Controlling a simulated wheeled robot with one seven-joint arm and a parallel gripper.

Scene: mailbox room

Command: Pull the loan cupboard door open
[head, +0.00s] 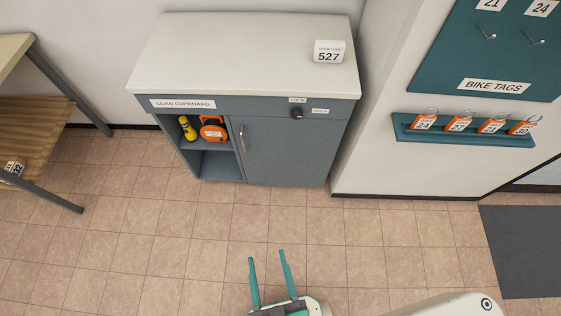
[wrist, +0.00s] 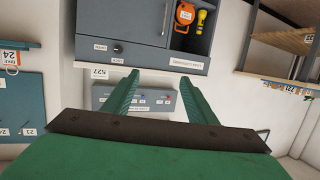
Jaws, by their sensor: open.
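The loan cupboard (head: 225,103) is a grey-blue cabinet with a pale top, standing against the wall in the head view. Its door (head: 288,152) is at the right of the front and looks closed. A vertical metal handle (head: 243,138) is near the door's left edge. A dark knob (head: 296,113) sits above the door between small labels, LOCK and what looks like OPEN. My gripper (head: 267,254) is open and empty, over the floor in front of the cupboard and apart from it. In the wrist view the cupboard appears upside down, with the door (wrist: 134,18) and handle (wrist: 165,18) beyond the fingers.
The open left compartment holds a yellow torch (head: 187,128) and an orange round item (head: 213,130). A sign reading 527 (head: 329,52) stands on top. A wooden slatted rack (head: 35,130) is at left. The tiled floor in front is clear.

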